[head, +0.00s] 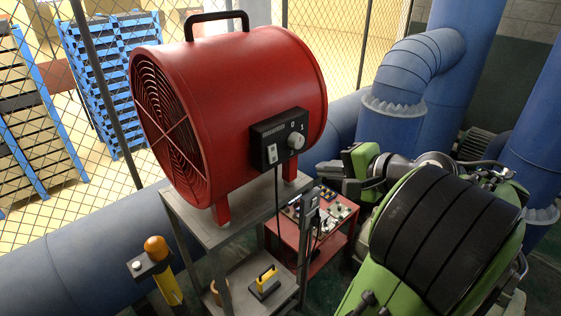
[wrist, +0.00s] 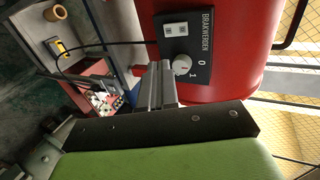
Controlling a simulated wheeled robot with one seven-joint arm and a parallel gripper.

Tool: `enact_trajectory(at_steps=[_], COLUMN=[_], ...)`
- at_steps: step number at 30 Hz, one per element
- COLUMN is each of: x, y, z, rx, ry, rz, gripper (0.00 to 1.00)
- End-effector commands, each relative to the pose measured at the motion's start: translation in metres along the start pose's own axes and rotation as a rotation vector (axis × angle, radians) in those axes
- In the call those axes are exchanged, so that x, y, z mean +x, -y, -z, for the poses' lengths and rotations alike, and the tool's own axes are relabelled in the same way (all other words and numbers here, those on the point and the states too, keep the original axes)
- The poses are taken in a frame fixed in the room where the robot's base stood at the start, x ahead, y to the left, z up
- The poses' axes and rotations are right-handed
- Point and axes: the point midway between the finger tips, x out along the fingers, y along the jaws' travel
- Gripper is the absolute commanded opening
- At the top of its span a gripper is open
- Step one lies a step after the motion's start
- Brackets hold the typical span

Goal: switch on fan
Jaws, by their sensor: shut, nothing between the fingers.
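The fan is a large red drum (head: 245,85) with a front grille and a black top handle, standing on a grey metal stand (head: 240,232). On its side is a black control box (head: 268,145) with a pale rocker switch and a round white knob (head: 296,141), marked 0 and 1. The knob (wrist: 182,64) and box (wrist: 200,45) also show in the wrist view; I cannot tell the knob's exact pointing. My gripper (head: 322,178) is shut and empty, below and right of the knob in the head view. In the wrist view its fingertips (wrist: 160,66) appear close beside the knob; contact is unclear.
A red cart (head: 325,258) with small items stands behind the stand. A yellow tool (head: 265,280) lies on the stand's lower shelf. A black cable hangs from the box. Blue pipes (head: 400,130) fill the right, and a wire fence (head: 345,40) stands behind.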

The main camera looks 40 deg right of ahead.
Motion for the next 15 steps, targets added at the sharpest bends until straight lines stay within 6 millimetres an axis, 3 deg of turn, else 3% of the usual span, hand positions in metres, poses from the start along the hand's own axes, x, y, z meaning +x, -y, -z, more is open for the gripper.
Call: enact_trajectory(at_steps=[5, 15], x=[0.022, 0.092], y=[-0.005, -0.001], z=[-0.002, -0.002], rx=[-0.009, -0.002], ry=[0.006, 0.005], rz=[-0.001, 0.0], gripper=[0.0, 0.0])
